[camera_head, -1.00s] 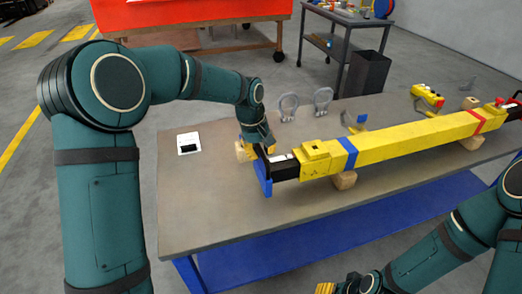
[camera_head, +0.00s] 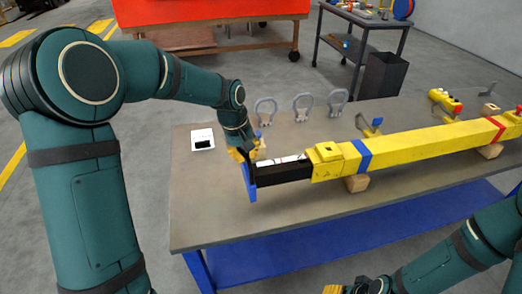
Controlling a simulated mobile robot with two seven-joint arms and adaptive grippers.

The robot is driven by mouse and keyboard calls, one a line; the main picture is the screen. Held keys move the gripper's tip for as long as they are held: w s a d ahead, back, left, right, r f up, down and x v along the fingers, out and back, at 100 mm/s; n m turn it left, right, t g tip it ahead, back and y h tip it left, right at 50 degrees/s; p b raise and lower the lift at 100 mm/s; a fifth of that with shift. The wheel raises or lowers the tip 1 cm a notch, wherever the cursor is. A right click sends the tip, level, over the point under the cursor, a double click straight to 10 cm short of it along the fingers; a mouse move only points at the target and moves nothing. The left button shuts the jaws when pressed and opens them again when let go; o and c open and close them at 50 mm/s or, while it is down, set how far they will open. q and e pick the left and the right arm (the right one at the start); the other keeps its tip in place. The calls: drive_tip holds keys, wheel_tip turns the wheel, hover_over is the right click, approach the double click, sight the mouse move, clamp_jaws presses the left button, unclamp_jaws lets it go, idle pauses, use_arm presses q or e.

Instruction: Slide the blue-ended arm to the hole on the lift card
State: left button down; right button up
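The yellow beam (camera_head: 420,143) lies across the table with a blue band and a red band. A black arm (camera_head: 283,174) sticks out of its left end and ends in an upright blue plate (camera_head: 249,183). White strips lie along the top of the black arm; I cannot make out a hole there. A white card with a black patch (camera_head: 202,139) lies on the table at left. My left gripper (camera_head: 244,152) is at the blue end, its yellow fingers against or just behind it; its grip is unclear. My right gripper (camera_head: 345,288) is at the bottom edge, partly cut off.
Three grey shackles (camera_head: 303,107) stand behind the beam. Wooden blocks (camera_head: 357,183) support the beam. The grey table (camera_head: 215,215) is bare at front left.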

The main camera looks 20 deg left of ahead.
use_arm(q)
drive_tip(key=shift+s+f, duration=0.15)
drive_tip(key=shift+f, duration=0.15)
drive_tip(key=c, duration=1.2)
unclamp_jaws()
drive_tip(key=shift+o, duration=1)
drive_tip(key=shift+r, duration=0.1)
drive_tip(key=shift+d, duration=0.1)
wheel_tip(320, 180, up, 12)
drive_tip(key=s+a, duration=0.1)
drive_tip(key=a, duration=0.1)
